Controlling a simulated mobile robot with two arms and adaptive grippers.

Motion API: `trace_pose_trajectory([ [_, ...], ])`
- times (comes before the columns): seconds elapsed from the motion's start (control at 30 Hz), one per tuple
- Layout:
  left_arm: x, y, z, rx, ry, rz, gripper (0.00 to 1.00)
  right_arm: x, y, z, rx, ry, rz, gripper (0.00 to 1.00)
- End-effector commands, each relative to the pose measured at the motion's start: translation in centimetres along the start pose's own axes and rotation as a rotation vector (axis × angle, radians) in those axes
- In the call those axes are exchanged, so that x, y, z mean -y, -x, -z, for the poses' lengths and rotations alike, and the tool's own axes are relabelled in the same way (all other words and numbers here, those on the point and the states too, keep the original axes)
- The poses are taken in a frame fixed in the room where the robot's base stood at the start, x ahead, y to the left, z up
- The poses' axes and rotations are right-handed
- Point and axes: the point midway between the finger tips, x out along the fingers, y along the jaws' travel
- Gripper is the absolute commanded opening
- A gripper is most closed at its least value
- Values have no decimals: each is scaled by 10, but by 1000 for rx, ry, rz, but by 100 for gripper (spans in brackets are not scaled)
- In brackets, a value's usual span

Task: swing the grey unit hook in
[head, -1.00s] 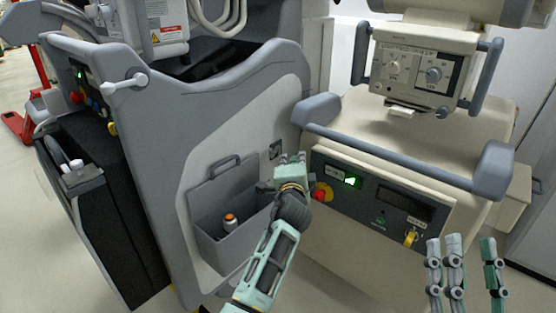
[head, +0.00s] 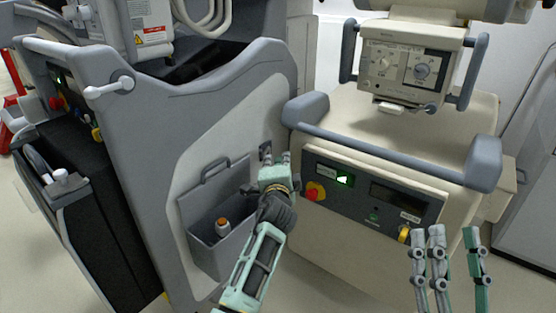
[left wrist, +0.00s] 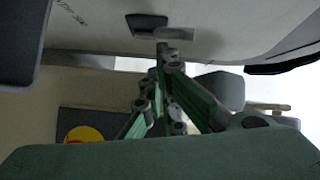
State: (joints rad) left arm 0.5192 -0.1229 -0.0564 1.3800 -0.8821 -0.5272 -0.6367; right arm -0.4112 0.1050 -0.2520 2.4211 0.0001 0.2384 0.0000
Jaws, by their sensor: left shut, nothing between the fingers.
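The grey unit is the large grey cart on the left, with a pale side panel (head: 235,125). Its small hook (head: 266,149) sits in a dark recess near the panel's right edge. In the left wrist view the hook (left wrist: 176,34) is a short grey tab sticking out to the right of the black recess. My left gripper (head: 276,157) is shut and empty, with its fingertips just at the hook. In the wrist view the fingertips (left wrist: 160,50) overlap the tab's lower left; I cannot tell whether they touch. My right gripper (head: 446,232) is open and empty at lower right.
A beige unit (head: 330,235) with a grey handle bar (head: 390,155) and a red-and-yellow knob (head: 315,191) stands close on the right of my left gripper.

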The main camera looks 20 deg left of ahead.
Motion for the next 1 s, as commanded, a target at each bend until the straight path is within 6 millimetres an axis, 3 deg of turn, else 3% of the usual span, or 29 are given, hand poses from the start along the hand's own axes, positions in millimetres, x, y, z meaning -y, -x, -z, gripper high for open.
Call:
trace_pose_trajectory([
  [0.23,3,0,-3,-29,-4,-6,0,-7,7,-54,296,13,-14,40],
  [0.47,3,1,-5,-57,-5,-11,0,-15,32,-101,567,21,-28,40],
  [0.7,3,2,-8,-86,-7,-18,0,-23,75,-141,852,26,-47,40],
  [1.0,5,3,-11,-124,-8,-23,0,-31,144,-168,1206,28,-72,40],
])
